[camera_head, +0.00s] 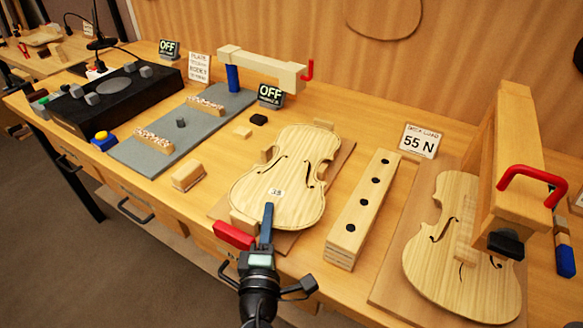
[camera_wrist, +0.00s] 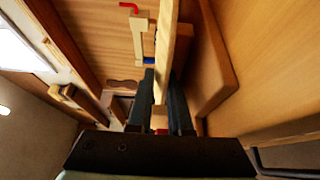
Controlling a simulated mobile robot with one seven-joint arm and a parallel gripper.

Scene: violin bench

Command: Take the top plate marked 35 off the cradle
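The top plate marked 35 (camera_head: 305,168) is a pale violin-shaped plate with two f-holes. It lies flat on the cradle (camera_head: 343,162), a brown board with wooden blocks around the plate. My gripper (camera_head: 267,222) is at the plate's near end, with a blue finger over its rim. The lower finger is hidden in the head view. In the wrist view the plate (camera_wrist: 164,62) shows edge-on between the two dark fingers of my gripper (camera_wrist: 162,85), which stand close together and appear to touch both faces. I see no clear gap under the plate.
A red block (camera_head: 233,235) is just left of my gripper. A long wooden block with dark holes (camera_head: 362,205) stands right of the cradle. Further right is another violin plate (camera_head: 455,250) under a wooden press with a red handle (camera_head: 530,180). A small wooden block (camera_head: 188,176) lies left.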

